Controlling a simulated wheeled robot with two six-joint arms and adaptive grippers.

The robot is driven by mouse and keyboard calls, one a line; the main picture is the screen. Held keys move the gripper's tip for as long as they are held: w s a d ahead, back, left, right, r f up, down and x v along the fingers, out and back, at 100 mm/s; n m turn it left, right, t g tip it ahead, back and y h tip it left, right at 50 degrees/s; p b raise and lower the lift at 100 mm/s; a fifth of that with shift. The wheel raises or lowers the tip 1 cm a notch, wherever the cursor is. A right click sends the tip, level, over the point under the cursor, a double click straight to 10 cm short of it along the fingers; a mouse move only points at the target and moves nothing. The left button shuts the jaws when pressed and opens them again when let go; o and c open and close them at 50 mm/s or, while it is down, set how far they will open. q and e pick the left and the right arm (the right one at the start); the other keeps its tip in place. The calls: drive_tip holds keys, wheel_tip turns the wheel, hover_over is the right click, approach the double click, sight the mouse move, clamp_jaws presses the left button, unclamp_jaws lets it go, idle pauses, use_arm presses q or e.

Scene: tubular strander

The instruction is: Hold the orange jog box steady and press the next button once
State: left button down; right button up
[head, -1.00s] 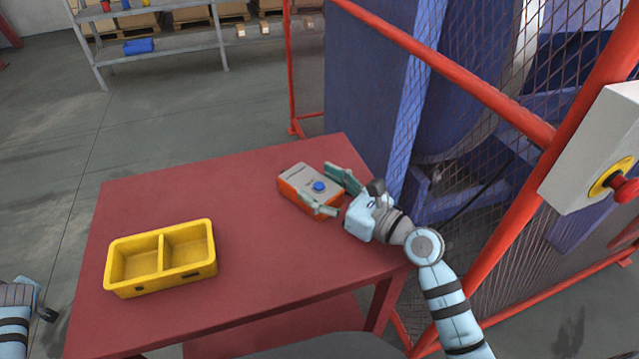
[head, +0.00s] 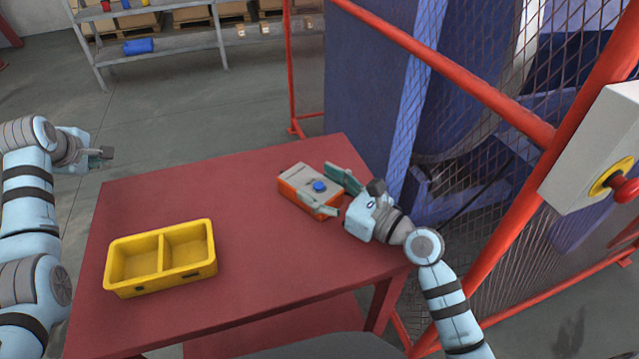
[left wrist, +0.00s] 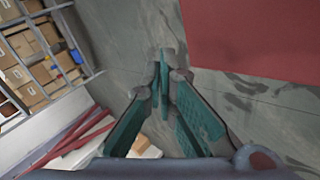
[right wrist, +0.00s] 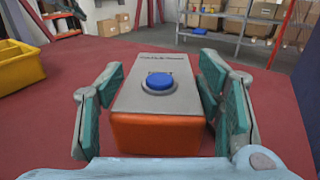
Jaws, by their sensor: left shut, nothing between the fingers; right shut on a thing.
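The orange jog box (head: 297,196) with a grey top and one blue button (head: 320,186) lies on the red table near its far right edge. It also shows in the right wrist view (right wrist: 155,132), its blue button (right wrist: 159,82) facing up and uncovered. My right gripper (head: 325,189) is shut on the jog box, with one finger along each side. My left gripper (head: 108,153) is shut and empty, out beyond the table's far left corner and well away from the box. In the left wrist view its fingertips (left wrist: 167,58) meet above the floor.
A yellow two-compartment bin (head: 160,238) stands on the table (head: 250,270) at the left front. The red guard fence (head: 440,65) rises right of the table, with a red emergency stop (head: 624,188) on a white box. The table middle is clear.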

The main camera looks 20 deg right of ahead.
use_arm(q)
drive_tip(key=s+d+r+m+g+h, duration=0.1)
drive_tip(key=s+d+r+m+h, duration=0.15)
drive_tip(key=d, duration=0.65)
drive_tip(key=s+d+r+m+g+h, duration=0.1)
drive_tip(key=d+r+m+h, duration=0.15)
drive_tip(key=d, duration=0.75)
drive_tip(key=s+d+r+m+g+h, duration=0.1)
drive_tip(key=d+r+h, duration=0.15)
drive_tip(key=d, duration=0.65)
drive_tip(key=s+d+r+m+g+h, duration=0.1)
drive_tip(key=s+d+m+g, duration=0.2)
drive_tip(key=s+d, duration=0.4)
drive_tip(key=s+d+r+m+g+h, duration=0.1)
drive_tip(key=s+d+r+m+g, duration=0.1)
drive_tip(key=s+d, duration=0.6)
drive_tip(key=shift+d+r+m+g, duration=0.25)
drive_tip(key=shift+d+m+g, duration=0.3)
drive_tip(key=shift+d, duration=0.4)
drive_tip(key=shift+w+f, duration=0.1)
drive_tip(key=shift+f, duration=4.3)
drive_tip(key=shift+f, duration=0.1)
drive_tip(key=shift+f, duration=0.35)
